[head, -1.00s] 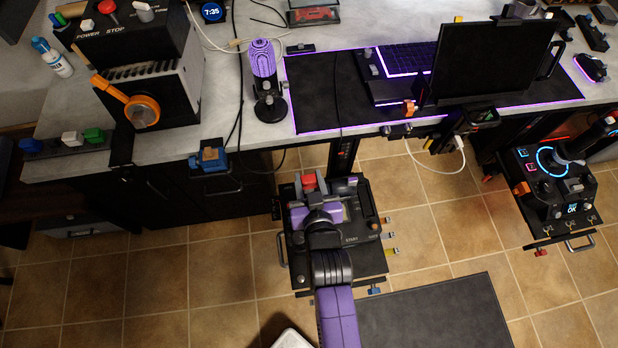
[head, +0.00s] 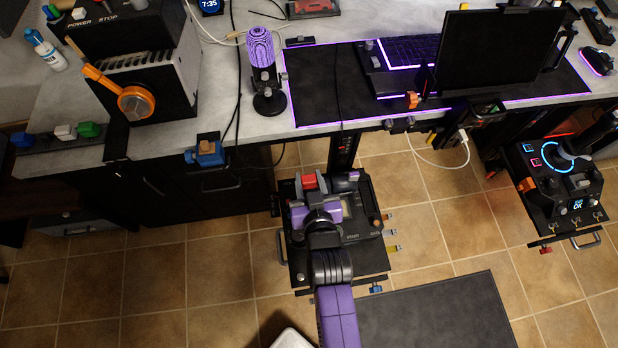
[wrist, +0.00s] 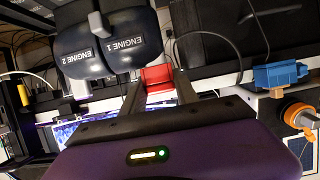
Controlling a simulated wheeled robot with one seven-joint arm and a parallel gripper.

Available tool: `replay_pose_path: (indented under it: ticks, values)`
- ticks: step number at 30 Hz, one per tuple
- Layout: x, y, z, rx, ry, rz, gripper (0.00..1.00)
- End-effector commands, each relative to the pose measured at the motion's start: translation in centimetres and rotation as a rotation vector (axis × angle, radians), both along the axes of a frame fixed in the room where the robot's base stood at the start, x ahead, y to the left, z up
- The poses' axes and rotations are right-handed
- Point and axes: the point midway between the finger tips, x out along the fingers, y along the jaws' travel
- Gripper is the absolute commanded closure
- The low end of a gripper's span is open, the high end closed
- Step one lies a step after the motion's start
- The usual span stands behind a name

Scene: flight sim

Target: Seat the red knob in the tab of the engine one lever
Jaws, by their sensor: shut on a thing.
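The red knob (head: 309,182) is at the end of my gripper (head: 314,192) in the head view, over the far part of the black throttle console (head: 362,258). In the wrist view the red knob (wrist: 157,77) sits between the two fingers of my gripper (wrist: 158,88), which is shut on it. The engine one lever, labelled ENGINE 1 (wrist: 100,47), shows upside down just left of the knob. The ENGINE 2 lever (wrist: 75,57) is beside it. A grey tab-like piece (wrist: 98,24) stands between the labels. I cannot tell whether the knob touches a tab.
The desk edge (head: 330,128) runs behind the console, with a blue clamp-like block (head: 207,153) at its front. A joystick panel (head: 560,195) stands at the right.

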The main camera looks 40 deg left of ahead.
Motion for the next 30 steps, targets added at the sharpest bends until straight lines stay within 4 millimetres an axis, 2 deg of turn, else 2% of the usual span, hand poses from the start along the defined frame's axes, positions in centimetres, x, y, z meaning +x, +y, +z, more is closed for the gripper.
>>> replay_pose_path:
  ticks: [1,4,16,30]
  values:
    - [0.0,0.0,0.0,0.0,0.0,0.0,0.58]
    - [0.0,0.0,0.0,0.0,0.0,0.0,0.39]
    - [-0.4,-0.5,0.2,-0.001,0.001,0.0,0.39]
    - [-4.3,-5.0,2.7,0.0,0.0,0.0,0.39]
